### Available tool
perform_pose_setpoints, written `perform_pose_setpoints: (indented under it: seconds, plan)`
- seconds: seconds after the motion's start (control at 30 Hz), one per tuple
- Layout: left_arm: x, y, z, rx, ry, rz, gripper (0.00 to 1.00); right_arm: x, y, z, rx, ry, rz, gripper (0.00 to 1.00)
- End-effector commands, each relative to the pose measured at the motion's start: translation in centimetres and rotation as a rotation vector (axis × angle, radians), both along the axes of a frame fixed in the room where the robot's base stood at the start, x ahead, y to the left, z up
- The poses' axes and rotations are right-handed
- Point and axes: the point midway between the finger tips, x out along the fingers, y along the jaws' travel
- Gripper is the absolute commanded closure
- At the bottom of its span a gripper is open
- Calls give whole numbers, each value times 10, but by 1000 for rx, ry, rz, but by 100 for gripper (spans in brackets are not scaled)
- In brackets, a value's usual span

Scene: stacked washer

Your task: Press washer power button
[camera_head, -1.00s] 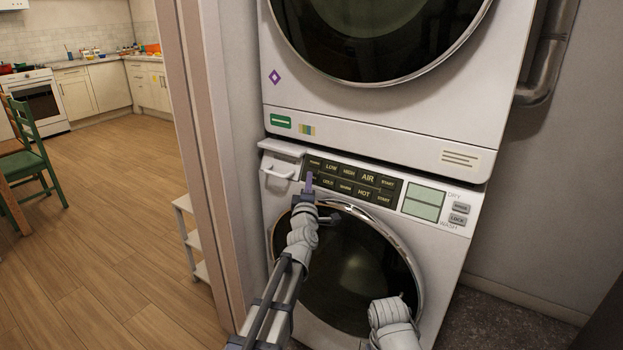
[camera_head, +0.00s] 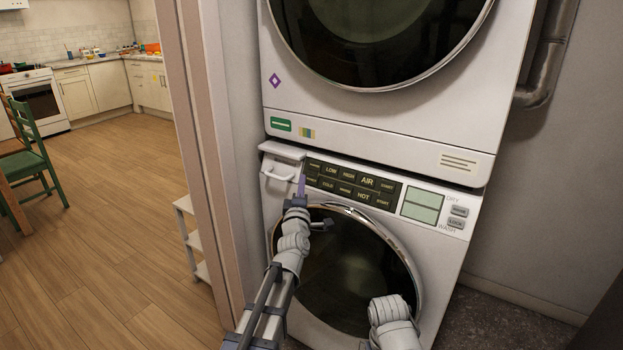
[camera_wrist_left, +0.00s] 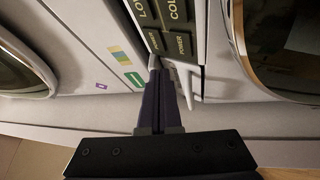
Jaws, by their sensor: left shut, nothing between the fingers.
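The lower washer (camera_head: 455,243) has a dark button panel (camera_head: 350,186) with two rows of labelled buttons. Two power buttons sit at its left end, one above the other. In the left wrist view the upper-row power button (camera_wrist_left: 155,36) and lower-row power button (camera_wrist_left: 180,45) show sideways. My left gripper (camera_head: 301,183) is shut and empty, its purple fingers at the panel's left edge, beside the lower-row power button. In the left wrist view the fingertips (camera_wrist_left: 160,70) are near the panel's end; I cannot tell if they touch. My right gripper is not in view; only part of that arm shows.
A white drawer handle (camera_head: 278,175) is just left of the fingers. The round washer door (camera_head: 350,270) is below the panel. A second machine (camera_head: 375,120) is stacked above. A door frame (camera_head: 200,150) stands close on the left; the kitchen floor beyond is open.

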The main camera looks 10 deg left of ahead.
Motion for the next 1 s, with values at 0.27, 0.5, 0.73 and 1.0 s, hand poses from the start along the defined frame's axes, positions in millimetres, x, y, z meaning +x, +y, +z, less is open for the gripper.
perform_pose_setpoints:
  seconds: [0.27,0.5,0.73,1.0]
  plan:
    - [-23,8,11,0,0,1,100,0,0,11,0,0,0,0]
    - [-27,10,12,-1,0,0,100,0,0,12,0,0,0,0]
    - [-27,10,12,0,0,1,100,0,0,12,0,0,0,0]
    - [-27,10,12,0,0,1,100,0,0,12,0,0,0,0]
